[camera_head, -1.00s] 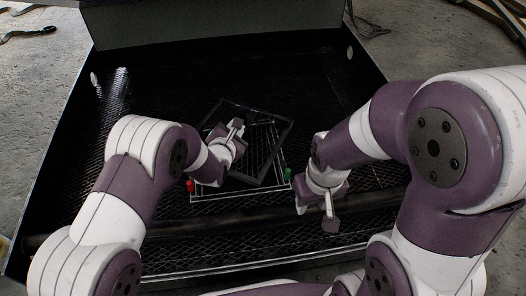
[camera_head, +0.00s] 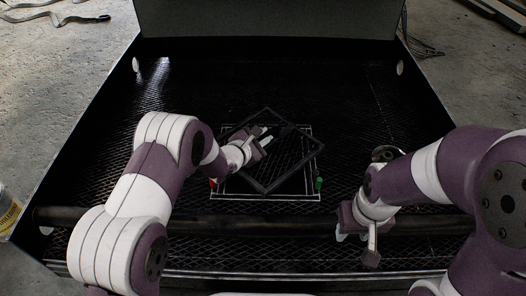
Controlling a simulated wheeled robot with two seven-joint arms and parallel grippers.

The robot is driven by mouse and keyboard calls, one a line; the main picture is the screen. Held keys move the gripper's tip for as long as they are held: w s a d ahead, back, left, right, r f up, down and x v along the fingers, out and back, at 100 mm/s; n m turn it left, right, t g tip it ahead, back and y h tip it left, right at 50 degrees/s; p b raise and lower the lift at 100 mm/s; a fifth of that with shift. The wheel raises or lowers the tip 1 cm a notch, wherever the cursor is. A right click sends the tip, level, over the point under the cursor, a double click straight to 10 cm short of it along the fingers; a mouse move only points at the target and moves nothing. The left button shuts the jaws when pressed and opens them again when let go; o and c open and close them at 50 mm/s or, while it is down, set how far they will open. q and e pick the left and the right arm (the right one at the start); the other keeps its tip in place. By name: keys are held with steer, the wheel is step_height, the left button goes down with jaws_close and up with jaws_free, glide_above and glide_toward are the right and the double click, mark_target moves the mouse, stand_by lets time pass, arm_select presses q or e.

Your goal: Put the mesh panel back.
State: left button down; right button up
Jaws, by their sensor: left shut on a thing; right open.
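The mesh panel (camera_head: 295,169) is a dark square frame with mesh inside, near the middle of the head view. It sits turned like a diamond over a thin white rectangular outline (camera_head: 265,198) on the black mesh floor. My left gripper (camera_head: 265,142) is shut on the panel near its upper left part. I cannot tell whether the panel touches the floor. A red piece (camera_head: 212,183) is at the outline's left and a green piece (camera_head: 318,183) at its right. My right gripper (camera_head: 362,243) is open and empty, to the right of and nearer than the panel.
A dark bar (camera_head: 255,222) runs across the near part of the large black enclosure (camera_head: 90,120). Its raised lid (camera_head: 265,18) stands at the back. A round fitting (camera_head: 384,153) is beside my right arm. A can (camera_head: 8,212) stands outside at left.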

mark_target(264, 147)
arm_select(q)
step_height(264, 147, down, 4)
steer(key=b, duration=0.3)
steer(key=shift+r, duration=0.3)
steer(key=shift+f, duration=0.45)
steer(key=c, duration=1.1)
jaws_free()
steer(key=shift+f, duration=0.1)
steer(key=shift+o, duration=0.2)
